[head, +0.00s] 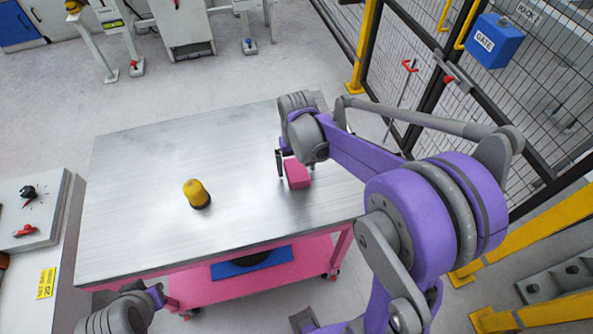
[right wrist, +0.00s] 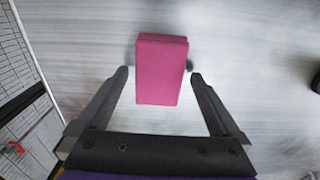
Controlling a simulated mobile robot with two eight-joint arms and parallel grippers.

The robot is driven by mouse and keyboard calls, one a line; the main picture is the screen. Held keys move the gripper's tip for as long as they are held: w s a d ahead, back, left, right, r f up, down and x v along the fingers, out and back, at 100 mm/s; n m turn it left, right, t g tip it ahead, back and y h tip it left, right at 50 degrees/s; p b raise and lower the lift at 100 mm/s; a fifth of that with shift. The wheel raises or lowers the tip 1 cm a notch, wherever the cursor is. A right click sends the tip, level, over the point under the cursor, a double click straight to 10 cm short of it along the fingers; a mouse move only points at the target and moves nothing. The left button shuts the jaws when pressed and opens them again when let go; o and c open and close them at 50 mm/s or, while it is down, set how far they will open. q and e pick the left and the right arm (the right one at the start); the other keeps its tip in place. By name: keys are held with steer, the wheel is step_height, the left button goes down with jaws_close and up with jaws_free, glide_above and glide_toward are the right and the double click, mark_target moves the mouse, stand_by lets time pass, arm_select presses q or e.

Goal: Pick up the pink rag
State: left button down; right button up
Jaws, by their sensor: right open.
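The pink rag (head: 297,174) is a small folded block lying on the metal table top (head: 140,170), towards its right side. In the right wrist view the rag (right wrist: 161,70) lies ahead of and partly between the two fingers. My right gripper (right wrist: 160,78) is open, with a finger on each side of the rag and a gap to both. In the head view the right gripper (head: 281,165) is over the table at the rag, partly hidden by its own wrist. My left arm shows at the bottom left; its fingertips cannot be made out clearly.
A yellow and black object (head: 196,194) stands on the table left of the rag. A mesh fence with a blue gate box (head: 494,41) is on the right. A side bench (head: 30,212) is at the left. The table's left half is mostly clear.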

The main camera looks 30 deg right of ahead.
mark_target(296, 169)
steer(key=c, duration=1.3)
steer(key=shift+r, duration=0.1)
step_height(296, 169, up, 10)
steer(key=shift+f+p, duration=0.1)
steer(key=shift+p, duration=0.2)
